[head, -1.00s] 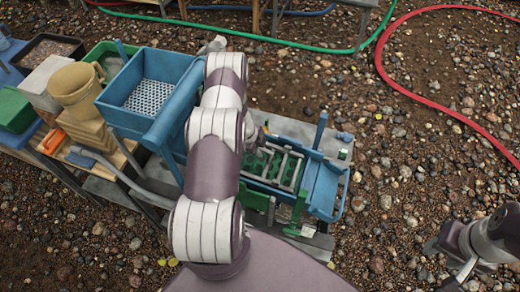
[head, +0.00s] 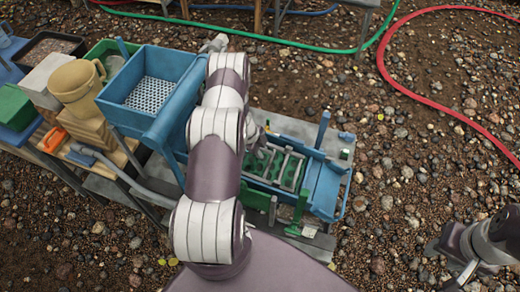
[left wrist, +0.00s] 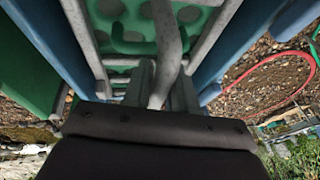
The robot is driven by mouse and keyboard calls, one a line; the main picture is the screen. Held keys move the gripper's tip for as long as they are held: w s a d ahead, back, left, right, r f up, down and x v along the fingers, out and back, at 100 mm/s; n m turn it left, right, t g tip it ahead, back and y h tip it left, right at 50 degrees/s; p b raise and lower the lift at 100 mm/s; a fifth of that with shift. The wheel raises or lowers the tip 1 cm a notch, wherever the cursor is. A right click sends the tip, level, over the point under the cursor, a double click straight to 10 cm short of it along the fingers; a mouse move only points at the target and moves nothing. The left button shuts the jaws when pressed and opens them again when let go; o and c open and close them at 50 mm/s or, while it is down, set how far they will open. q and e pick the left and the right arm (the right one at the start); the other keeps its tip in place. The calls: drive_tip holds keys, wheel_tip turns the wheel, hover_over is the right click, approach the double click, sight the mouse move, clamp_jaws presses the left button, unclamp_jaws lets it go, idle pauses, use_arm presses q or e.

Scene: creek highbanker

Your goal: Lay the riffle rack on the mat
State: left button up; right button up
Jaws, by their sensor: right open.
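The grey riffle rack (head: 287,168), a ladder-like frame of bars, is in the blue sluice (head: 325,188), over the green mat (head: 268,179). In the left wrist view, a grey bar of the rack (left wrist: 168,38) runs between the fingers of my left gripper (left wrist: 162,92), which look shut on it. The mat with round holes (left wrist: 122,22) shows just beyond; I cannot tell whether the rack touches it everywhere. In the head view my left arm hides part of the rack and most of the left gripper (head: 262,143). My right gripper (head: 448,262) is open and empty at the lower right.
A blue hopper (head: 150,95) with a perforated screen stands left of my left arm. A tan bucket (head: 76,80) and green tubs crowd the bench at the left. Green (head: 320,47) and red (head: 385,70) hoses lie on the gravel. Gravel right of the sluice is open.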

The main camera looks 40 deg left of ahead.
use_arm(q)
drive_tip(key=o, duration=0.3)
drive_tip(key=shift+s, duration=0.1)
drive_tip(key=b+v, duration=0.1)
drive_tip(key=v, duration=1.1)
drive_tip(key=shift+r, duration=0.4)
